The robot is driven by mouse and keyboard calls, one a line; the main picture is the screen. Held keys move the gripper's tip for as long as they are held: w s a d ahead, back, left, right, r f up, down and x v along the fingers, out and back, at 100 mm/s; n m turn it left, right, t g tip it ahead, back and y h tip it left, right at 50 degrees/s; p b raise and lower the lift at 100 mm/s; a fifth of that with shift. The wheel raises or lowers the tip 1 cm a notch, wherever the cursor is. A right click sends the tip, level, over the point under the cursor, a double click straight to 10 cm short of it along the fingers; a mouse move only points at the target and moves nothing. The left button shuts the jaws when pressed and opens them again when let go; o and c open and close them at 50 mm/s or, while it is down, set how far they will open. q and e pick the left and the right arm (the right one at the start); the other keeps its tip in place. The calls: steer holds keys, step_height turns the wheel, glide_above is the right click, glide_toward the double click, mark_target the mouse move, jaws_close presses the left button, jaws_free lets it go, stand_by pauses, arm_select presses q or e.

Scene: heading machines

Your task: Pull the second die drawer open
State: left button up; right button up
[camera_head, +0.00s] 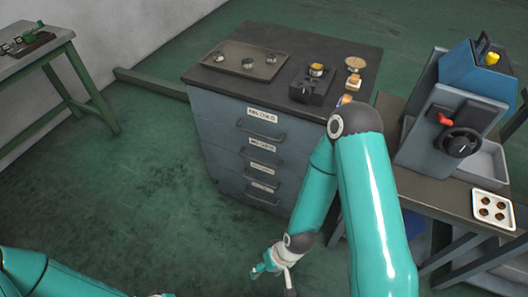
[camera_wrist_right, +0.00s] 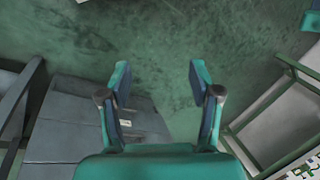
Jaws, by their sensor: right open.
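The blue-grey drawer cabinet (camera_head: 228,140) stands in the middle of the head view, its labelled drawers all looking shut. The second drawer from the top (camera_head: 262,156) has a white label and a dark bar handle (camera_head: 258,162). My right gripper (camera_head: 272,275) hangs low in front of the cabinet, apart from it, and is open and empty. In the right wrist view its two fingers (camera_wrist_right: 160,82) are spread, with green floor between them and the cabinet (camera_wrist_right: 70,120) at lower left. My left gripper is out of view; only part of my left arm shows.
On the cabinet top are a tray (camera_head: 222,67) with several metal parts and a dark fixture (camera_head: 311,85). A blue machine (camera_head: 470,75) and a white tray (camera_head: 493,209) stand on a bench at right. A table (camera_head: 35,55) is at far left. The floor before the cabinet is clear.

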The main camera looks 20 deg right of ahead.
mark_target(256, 160)
steer(key=shift+c, duration=1.3)
steer(key=shift+w+m, duration=0.25)
steer(key=shift+m, duration=0.35)
steer(key=w+d+m+t+h+b, duration=0.2)
steer(key=w+d+m+t+b, duration=0.2)
steer(key=w+m+t+b, duration=0.5)
steer(key=w+d+m+t+h+b, duration=0.15)
steer(key=w+d+m+b, duration=0.45)
steer(key=w, duration=0.7)
steer(key=w+d+f+m+t+h+b, duration=0.2)
steer(key=w+d+f+t+b, duration=0.4)
steer(key=b, duration=1.6)
steer(key=shift+g, duration=0.35)
steer(key=w+f, duration=0.1)
steer(key=w, duration=0.4)
steer(key=w+f+b, duration=0.1)
steer(key=w, duration=0.4)
steer(key=w+f+b, duration=0.1)
steer(key=w, duration=0.5)
steer(key=shift+w, duration=0.1)
